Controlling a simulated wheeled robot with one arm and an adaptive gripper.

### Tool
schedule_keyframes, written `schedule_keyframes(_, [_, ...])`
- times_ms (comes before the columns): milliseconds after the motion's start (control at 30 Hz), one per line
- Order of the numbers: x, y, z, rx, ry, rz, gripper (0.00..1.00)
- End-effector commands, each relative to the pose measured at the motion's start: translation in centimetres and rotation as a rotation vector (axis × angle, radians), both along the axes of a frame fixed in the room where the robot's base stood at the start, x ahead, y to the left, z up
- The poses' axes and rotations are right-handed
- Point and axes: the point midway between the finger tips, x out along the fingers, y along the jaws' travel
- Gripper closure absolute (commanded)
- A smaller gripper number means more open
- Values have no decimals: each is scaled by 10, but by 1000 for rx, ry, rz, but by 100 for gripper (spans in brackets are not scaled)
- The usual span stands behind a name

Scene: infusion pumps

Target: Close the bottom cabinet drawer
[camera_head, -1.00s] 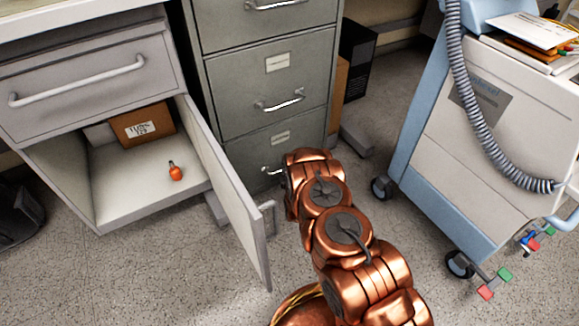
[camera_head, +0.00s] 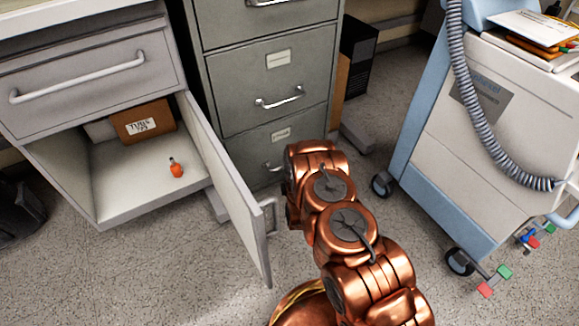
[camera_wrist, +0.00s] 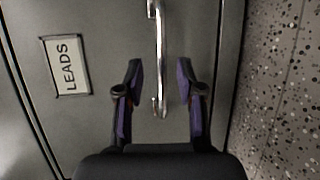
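The grey filing cabinet's bottom drawer (camera_head: 252,155) shows left of my copper arm in the head view, with a small label and a chrome handle (camera_head: 271,167), partly covered by the arm. I cannot tell there how far it stands out. In the wrist view, a grey drawer front (camera_wrist: 100,120) carries a label reading "LEADS" (camera_wrist: 66,66) and a chrome handle (camera_wrist: 161,40). My gripper (camera_wrist: 159,78) is open, with one purple-padded finger on each side of the handle's lower end. Neither finger visibly touches it. The gripper is hidden in the head view.
A light cabinet door (camera_head: 228,195) stands open left of my arm, beside a compartment with a cardboard box (camera_head: 144,123) and an orange item (camera_head: 177,168). A wheeled cart (camera_head: 470,150) stands on the right. Speckled floor (camera_head: 150,270) is clear in front.

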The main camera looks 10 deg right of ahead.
Motion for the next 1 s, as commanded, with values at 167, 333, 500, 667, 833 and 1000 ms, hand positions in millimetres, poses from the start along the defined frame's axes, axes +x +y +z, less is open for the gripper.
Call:
schedule_keyframes(167, [-23, 2, 3, 1, 4, 0, 62])
schedule_keyframes(333, [-45, 3, 6, 0, 6, -1, 62])
schedule_keyframes(500, [-61, 5, 9, 0, 7, -2, 62])
schedule_keyframes(667, [-67, 5, 11, 0, 4, -1, 62])
schedule_keyframes(833, [-68, 5, 12, 0, 1, -1, 62])
schedule_keyframes(1000, [-68, 5, 12, 0, 2, -1, 62])
